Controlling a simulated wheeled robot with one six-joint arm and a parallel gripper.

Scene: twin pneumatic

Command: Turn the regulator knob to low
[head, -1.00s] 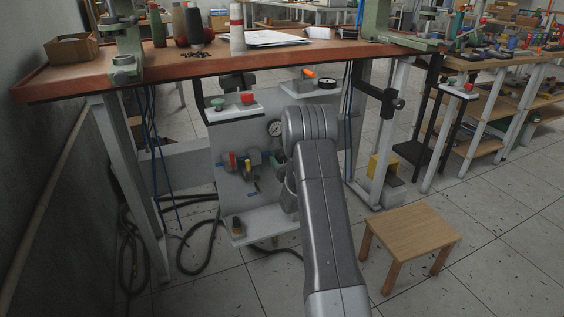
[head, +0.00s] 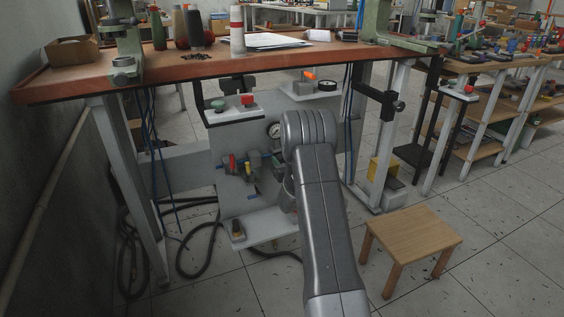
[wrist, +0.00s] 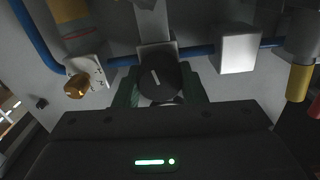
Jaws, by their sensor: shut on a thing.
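In the wrist view, the round dark regulator knob (wrist: 157,86) sits in the middle with a pale pointer line on its face. The line is slightly tilted, its top leaning left. The green-padded fingers of my gripper (wrist: 161,92) stand on both sides of the knob, and my gripper is shut on it. No scale or low mark is readable. In the head view, my arm hides the gripper and the knob. A round white gauge (head: 275,130) shows just left of my arm on the grey panel (head: 233,195).
In the wrist view, a brass knob (wrist: 75,87) is at left, a white block (wrist: 239,50) at right, and a yellow-ended part (wrist: 299,82) at far right. Blue tubing runs behind. In the head view, the workbench (head: 200,68) overhangs the panel; a wooden stool (head: 411,236) stands right.

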